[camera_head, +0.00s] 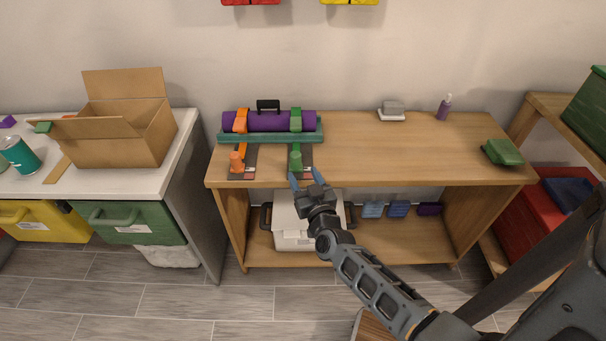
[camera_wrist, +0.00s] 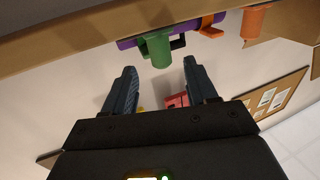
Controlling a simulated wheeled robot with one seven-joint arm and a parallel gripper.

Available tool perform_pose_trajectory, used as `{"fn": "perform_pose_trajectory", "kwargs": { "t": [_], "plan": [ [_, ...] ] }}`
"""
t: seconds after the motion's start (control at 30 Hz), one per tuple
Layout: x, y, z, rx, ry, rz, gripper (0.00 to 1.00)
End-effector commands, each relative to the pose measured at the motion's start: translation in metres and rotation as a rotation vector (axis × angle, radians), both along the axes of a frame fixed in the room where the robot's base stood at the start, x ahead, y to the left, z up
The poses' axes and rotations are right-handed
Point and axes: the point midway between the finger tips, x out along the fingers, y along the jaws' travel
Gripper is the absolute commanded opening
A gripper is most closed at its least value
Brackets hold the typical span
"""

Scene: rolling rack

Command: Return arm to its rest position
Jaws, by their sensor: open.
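My gripper (camera_head: 306,180) is open and empty, in front of the front edge of the wooden bench in the head view. Its two blue-tipped fingers point toward the bench and stand just below the green strap end (camera_head: 296,160). My arm reaches up from the lower right of the head view. In the wrist view the open fingers of my gripper (camera_wrist: 160,85) stand apart with nothing between them. The green strap end (camera_wrist: 153,48) and the purple case (camera_wrist: 185,30) show beyond them, under the wooden edge at the top.
The wooden bench (camera_head: 400,155) holds the purple case (camera_head: 268,121) on a teal tray (camera_head: 224,137), a purple bottle (camera_head: 445,107) and a green item (camera_head: 503,151). A white counter (camera_head: 110,182) with a cardboard box (camera_head: 125,135) stands left. A shelf with red bins (camera_head: 527,222) stands right.

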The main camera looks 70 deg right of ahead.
Motion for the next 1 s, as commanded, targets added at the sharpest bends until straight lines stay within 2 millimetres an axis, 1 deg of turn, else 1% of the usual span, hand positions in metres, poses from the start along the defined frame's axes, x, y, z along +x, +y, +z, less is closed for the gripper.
{"fn": "perform_pose_trajectory", "kwargs": {
  "t": [0.43, 0.5, 0.57, 0.67, 0.77, 0.8, 0.87, 0.9, 0.97, 1.0],
  "plan": [
    [0.000, 0.000, 0.000, 0.000, 0.000, 0.000, 0.57],
    [-0.002, 0.004, 0.000, 0.000, 0.003, 0.008, 0.57],
    [-0.005, 0.013, -0.001, 0.002, 0.007, 0.027, 0.57],
    [-0.016, 0.043, 0.002, 0.002, 0.021, 0.089, 0.57],
    [-0.034, 0.086, 0.009, 0.005, 0.042, 0.183, 0.57],
    [-0.042, 0.104, 0.014, 0.007, 0.051, 0.223, 0.57],
    [-0.055, 0.130, 0.021, 0.012, 0.064, 0.283, 0.57],
    [-0.064, 0.146, 0.027, 0.015, 0.073, 0.322, 0.57],
    [-0.078, 0.169, 0.037, 0.022, 0.086, 0.378, 0.57],
    [-0.087, 0.184, 0.045, 0.027, 0.096, 0.416, 0.57]
  ]
}}
